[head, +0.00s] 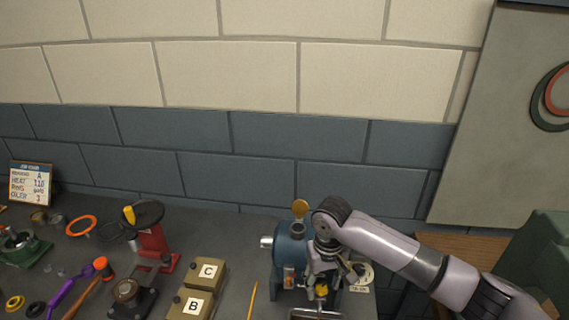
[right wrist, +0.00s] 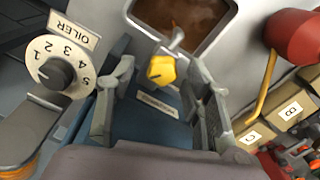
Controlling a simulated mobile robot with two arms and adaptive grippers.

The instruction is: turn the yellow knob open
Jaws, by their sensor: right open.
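The yellow knob (right wrist: 161,70) shows in the right wrist view, on a small metal stem at the front of the blue machine (right wrist: 150,112). In the head view a bit of the knob (head: 321,291) shows below my right gripper (head: 322,280). In the right wrist view my right gripper (right wrist: 160,85) is open, with one finger left of the knob and the other right of it. Nothing is held, and I cannot tell whether a finger touches the knob. The blue machine (head: 289,249) stands on the bench, partly hidden by my right arm. My left gripper is not in view.
A dial marked OILER (right wrist: 57,72) sits left of the fingers in the right wrist view. A brick wall is behind.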

